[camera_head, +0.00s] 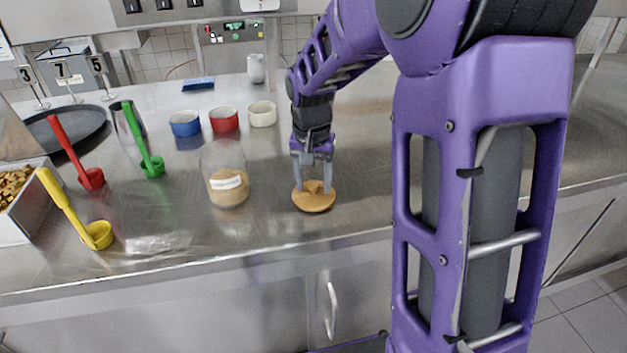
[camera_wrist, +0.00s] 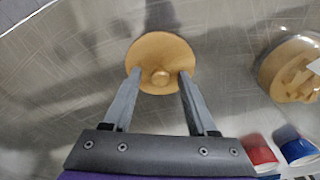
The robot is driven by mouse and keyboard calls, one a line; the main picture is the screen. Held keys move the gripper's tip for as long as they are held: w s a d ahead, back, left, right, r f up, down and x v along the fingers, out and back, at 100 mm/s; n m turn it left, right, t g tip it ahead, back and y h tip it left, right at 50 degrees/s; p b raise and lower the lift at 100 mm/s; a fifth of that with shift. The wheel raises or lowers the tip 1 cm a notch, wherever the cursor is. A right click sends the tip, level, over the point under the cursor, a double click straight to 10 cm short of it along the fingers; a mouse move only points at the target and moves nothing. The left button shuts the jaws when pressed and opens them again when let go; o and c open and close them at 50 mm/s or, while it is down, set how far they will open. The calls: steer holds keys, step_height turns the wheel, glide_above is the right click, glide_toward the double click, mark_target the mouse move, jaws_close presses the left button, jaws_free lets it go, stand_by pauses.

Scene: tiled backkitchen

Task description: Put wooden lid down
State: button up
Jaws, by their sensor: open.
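The round wooden lid (camera_head: 314,202) lies on the steel counter, right of the glass jar, with its small knob facing up. In the wrist view the lid (camera_wrist: 160,50) is below my gripper, and its knob sits between the fingertips. My gripper (camera_head: 314,185) points down at the lid. In the wrist view my gripper (camera_wrist: 160,76) has its two fingers apart on either side of the knob, with a gap to it. The glass jar (camera_head: 227,165) is lidless and holds a tan filling behind a white label. The jar (camera_wrist: 292,68) also shows at the wrist view's right edge.
Blue (camera_head: 185,124), red (camera_head: 224,119) and cream (camera_head: 262,114) bowls stand behind the jar. Red (camera_head: 90,179), green (camera_head: 152,166) and yellow (camera_head: 97,235) scoops are at the left. The counter's front edge is close to the lid. Bare counter lies between jar and lid.

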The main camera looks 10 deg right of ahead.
mark_target(312, 198)
step_height(312, 198, up, 12)
steer(key=s+p, duration=0.1)
steer(key=p, duration=0.1)
steer(key=shift+s+a, duration=0.15)
steer(key=shift+a, duration=0.15)
steer(key=shift+r, duration=0.1)
